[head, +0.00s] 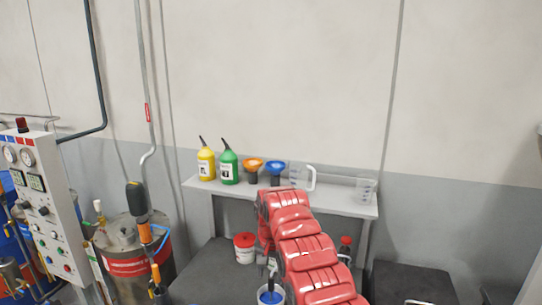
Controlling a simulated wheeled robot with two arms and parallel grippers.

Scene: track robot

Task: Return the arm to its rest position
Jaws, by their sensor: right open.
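My right arm, with red covers, rises from the bottom of the head view a little right of the middle. Its far end bends down, and my right gripper (269,272) hangs at the left side of the arm, small and partly hidden. It is open. Right below it in the picture is a white container with blue inside (270,297); I cannot tell whether the two touch. My left gripper is not in view.
A grey shelf (345,206) behind the arm carries a yellow bottle (206,165), a green bottle (228,168), an orange funnel (253,164), a blue funnel (276,167) and clear jugs (365,190). A red-lidded tub (244,247) stands below. A control panel (45,210) and metal drum (125,250) stand left.

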